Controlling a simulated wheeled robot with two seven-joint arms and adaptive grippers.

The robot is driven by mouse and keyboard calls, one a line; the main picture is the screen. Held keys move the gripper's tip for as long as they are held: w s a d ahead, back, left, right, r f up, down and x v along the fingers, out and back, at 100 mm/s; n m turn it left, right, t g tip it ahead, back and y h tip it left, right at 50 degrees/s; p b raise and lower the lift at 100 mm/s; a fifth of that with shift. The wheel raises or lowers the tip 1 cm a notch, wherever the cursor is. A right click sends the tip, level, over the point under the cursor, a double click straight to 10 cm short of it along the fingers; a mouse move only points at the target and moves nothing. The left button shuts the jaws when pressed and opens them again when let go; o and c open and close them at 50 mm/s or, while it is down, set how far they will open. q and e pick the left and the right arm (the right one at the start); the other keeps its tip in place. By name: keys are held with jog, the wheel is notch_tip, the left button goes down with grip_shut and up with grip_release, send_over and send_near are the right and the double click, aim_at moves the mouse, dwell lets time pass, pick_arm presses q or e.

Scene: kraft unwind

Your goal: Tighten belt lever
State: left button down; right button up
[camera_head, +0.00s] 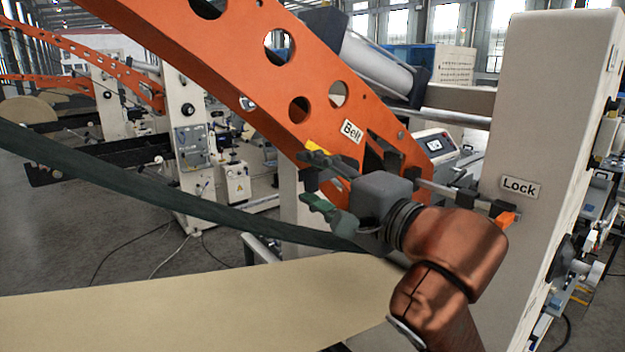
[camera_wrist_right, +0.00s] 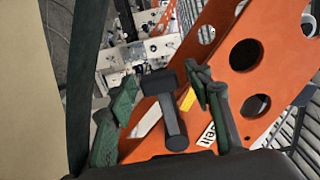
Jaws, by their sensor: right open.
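The orange arm (camera_head: 225,65) carries a "Belt" label (camera_head: 352,132), which also shows in the wrist view (camera_wrist_right: 206,135). In the wrist view, a dark lever with a crosswise head (camera_wrist_right: 160,83) and a short thick stem stands beside this arm, near a yellow mark. My right gripper (camera_head: 318,183) is open in front of the arm, just below the label. In the wrist view its green fingers (camera_wrist_right: 162,82) lie on either side of the lever, with visible gaps. The lever is largely hidden by the gripper in the head view. My left gripper is out of view.
A dark green belt (camera_head: 150,185) crosses the left side above a tan paper web (camera_head: 190,305). A pale post (camera_head: 545,120) with a "Lock" label (camera_head: 520,187) stands at right. An orange-tipped rod (camera_head: 460,193) is close to my right wrist.

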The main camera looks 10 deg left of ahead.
jog(key=v, duration=1.2)
jog(key=shift+a, duration=0.1)
